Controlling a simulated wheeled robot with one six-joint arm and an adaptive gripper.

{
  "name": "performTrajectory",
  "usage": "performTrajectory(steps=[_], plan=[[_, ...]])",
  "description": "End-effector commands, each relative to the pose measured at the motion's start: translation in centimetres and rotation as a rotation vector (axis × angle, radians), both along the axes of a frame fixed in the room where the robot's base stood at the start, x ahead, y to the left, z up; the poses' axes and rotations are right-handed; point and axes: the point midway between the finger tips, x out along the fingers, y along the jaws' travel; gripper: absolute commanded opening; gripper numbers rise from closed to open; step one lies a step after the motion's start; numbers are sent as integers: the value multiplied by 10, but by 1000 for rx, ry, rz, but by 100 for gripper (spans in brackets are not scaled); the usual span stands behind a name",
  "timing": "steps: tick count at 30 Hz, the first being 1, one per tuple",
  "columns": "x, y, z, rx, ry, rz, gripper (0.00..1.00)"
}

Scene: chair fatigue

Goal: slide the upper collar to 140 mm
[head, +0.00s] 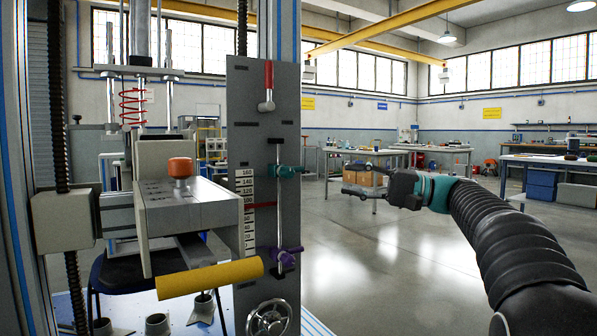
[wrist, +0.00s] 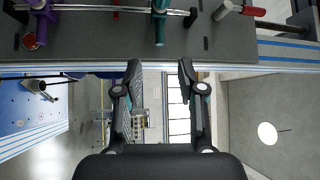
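The upper collar (head: 285,171) is teal and sits on a thin vertical rod (head: 279,210) on the grey panel, about level with the 160 mark of the white scale (head: 248,215). A purple lower collar (head: 287,250) sits near the scale's bottom. My gripper (head: 346,178) is open and empty, apart from the panel to its right, pointing at it. In the wrist view the teal collar (wrist: 160,20) lies ahead, roughly between the lines of my open fingers (wrist: 159,68). The purple collar (wrist: 38,24) is at the far left there.
A yellow-padded bar (head: 210,279) juts out left of the panel. The floor (head: 400,260) right of the panel is open.

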Motion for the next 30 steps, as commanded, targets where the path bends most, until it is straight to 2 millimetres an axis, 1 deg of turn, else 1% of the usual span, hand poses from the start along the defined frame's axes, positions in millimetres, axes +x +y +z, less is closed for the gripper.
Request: performTrajectory(steps=[1, 12, 18, 24, 30], plan=[[1, 9, 1, 0, 0, 3, 39], [13, 77, 11, -1, 1, 4, 39], [18, 105, 14, -2, 2, 4, 39], [21, 118, 16, -2, 2, 2, 39], [21, 119, 16, -2, 2, 2, 39]])
